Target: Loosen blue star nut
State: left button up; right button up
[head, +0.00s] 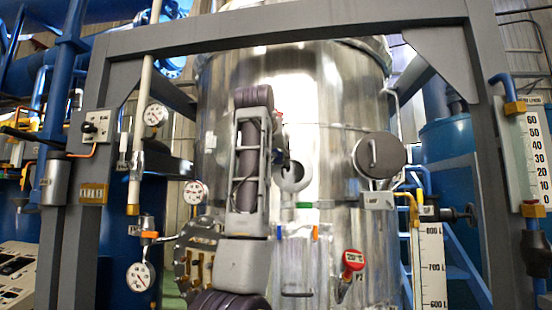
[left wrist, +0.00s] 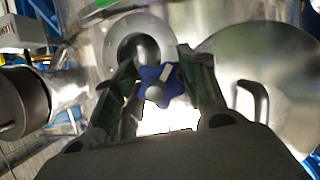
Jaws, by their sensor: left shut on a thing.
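The blue star nut (left wrist: 158,83) shows in the middle of the left wrist view, with a pale bar and a round grey knob in front of it. My left gripper (left wrist: 160,85) has its two green-lined fingers on either side of the nut and is shut on it. In the head view my left gripper (head: 281,155) is partly hidden behind my grey forearm, against the front of the steel vessel (head: 325,100). The nut cannot be made out clearly there. My right gripper is in neither view.
A round steel port (head: 294,177) sits just right of my arm, and a round capped hatch (head: 379,156) is farther right. A grey frame (head: 290,27) surrounds the vessel. Dial gauges (head: 194,192) are at the left.

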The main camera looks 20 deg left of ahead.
pick_arm(q)
jog(key=shift+w+f, duration=0.1)
jog(key=shift+f, duration=0.2)
jog(key=o, duration=1.1)
jog(key=shift+r, duration=0.15)
jog(key=shift+c, duration=0.2)
jog(key=shift+s+r, duration=0.15)
jog(key=shift+s, duration=0.1)
jog(key=shift+s+d+r, duration=0.1)
jog(key=shift+s+r, duration=0.15)
jog(key=shift+s, duration=0.2)
jog(key=v, duration=1)
jog(key=shift+s, duration=0.3)
jog(key=shift+d, duration=0.1)
